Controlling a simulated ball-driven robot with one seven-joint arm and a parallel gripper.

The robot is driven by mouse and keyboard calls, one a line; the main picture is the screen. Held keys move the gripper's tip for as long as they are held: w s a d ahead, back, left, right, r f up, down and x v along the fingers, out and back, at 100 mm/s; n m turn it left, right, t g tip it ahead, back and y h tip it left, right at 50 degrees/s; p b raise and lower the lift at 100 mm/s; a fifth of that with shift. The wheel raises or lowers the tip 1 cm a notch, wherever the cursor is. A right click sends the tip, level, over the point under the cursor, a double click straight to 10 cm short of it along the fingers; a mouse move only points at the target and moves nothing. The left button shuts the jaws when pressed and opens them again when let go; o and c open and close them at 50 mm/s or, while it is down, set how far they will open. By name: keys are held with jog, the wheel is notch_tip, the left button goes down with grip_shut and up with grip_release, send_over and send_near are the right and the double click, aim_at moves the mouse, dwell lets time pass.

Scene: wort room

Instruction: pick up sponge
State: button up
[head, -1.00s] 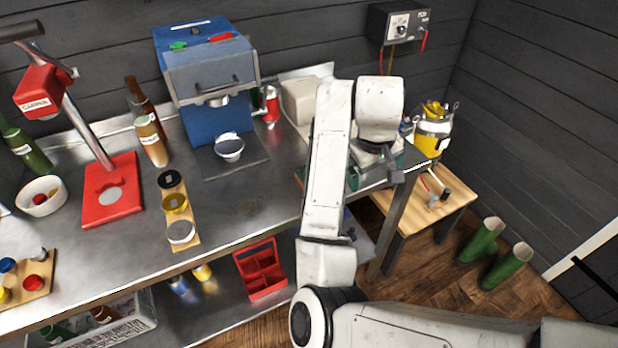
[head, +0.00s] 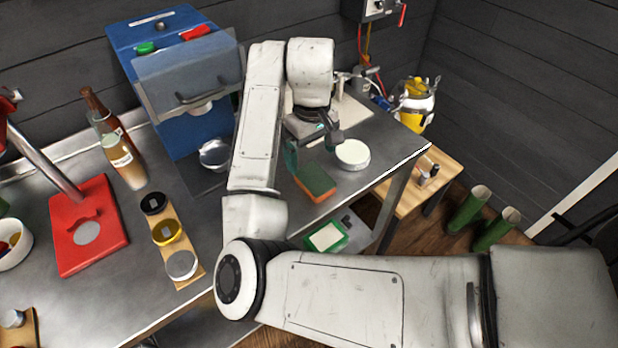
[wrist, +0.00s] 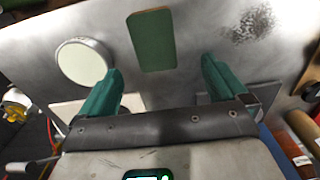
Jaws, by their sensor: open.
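The sponge (head: 314,184), green on top with an orange lower layer, lies flat on the steel bench near its front edge. In the wrist view the sponge (wrist: 151,40) shows as a green rectangle ahead of the fingertips, between their lines and nearer the left finger. My gripper (head: 313,150) is above the bench, just behind the sponge in the head view. Its green fingers are spread with nothing between them, as the wrist view also shows (wrist: 162,68). I cannot tell the exact height of the fingers over the sponge.
A round white-topped container (head: 352,154) stands close to the right of the sponge. A blue machine (head: 188,85) stands behind and left. A wooden strip with round tins (head: 167,232) lies left of my arm.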

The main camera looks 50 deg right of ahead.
aim_at(315, 178)
notch_tip(315, 178, down, 4)
jog(key=shift+r+b, duration=0.15)
jog(key=shift+b, duration=0.25)
jog(key=shift+s+d+f+p, duration=0.15)
jog(key=shift+f, duration=1.2)
jog(key=shift+s+d+f+p, duration=0.15)
jog(key=shift+f, duration=1.2)
jog(key=shift+c, duration=0.4)
jog(key=c, duration=1)
jog(key=shift+r, duration=0.1)
